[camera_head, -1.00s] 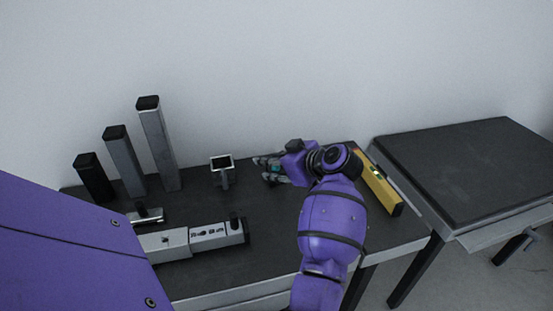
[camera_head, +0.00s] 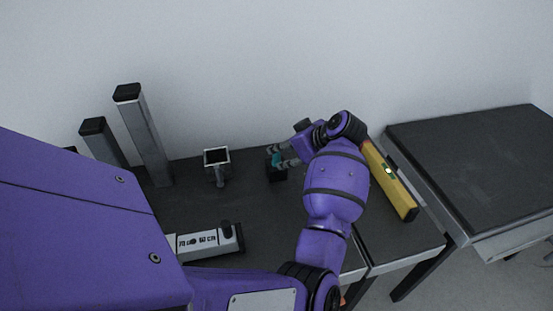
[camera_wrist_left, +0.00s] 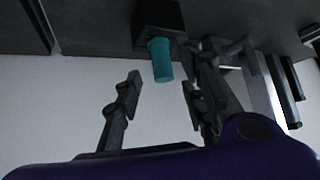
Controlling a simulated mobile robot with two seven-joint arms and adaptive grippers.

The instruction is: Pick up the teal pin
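The teal pin (camera_head: 276,160) stands in a small black block (camera_head: 278,174) on the dark table. In the left wrist view the teal pin (camera_wrist_left: 161,60) is a short cylinder sticking out of the black block (camera_wrist_left: 158,18). My left gripper (camera_head: 282,156) is beside the pin in the head view. In the left wrist view the left gripper (camera_wrist_left: 162,92) is open, with its two grey fingers spread apart. The pin appears in the gap between them, and I see no contact. My right gripper is not in view.
A grey stand with a square head (camera_head: 217,160) is left of the pin. Tall posts (camera_head: 143,135) stand further left. A grey boxed device (camera_head: 209,241) lies in front. A yellow spirit level (camera_head: 389,182) lies right of my arm. A second table (camera_head: 475,165) is at right.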

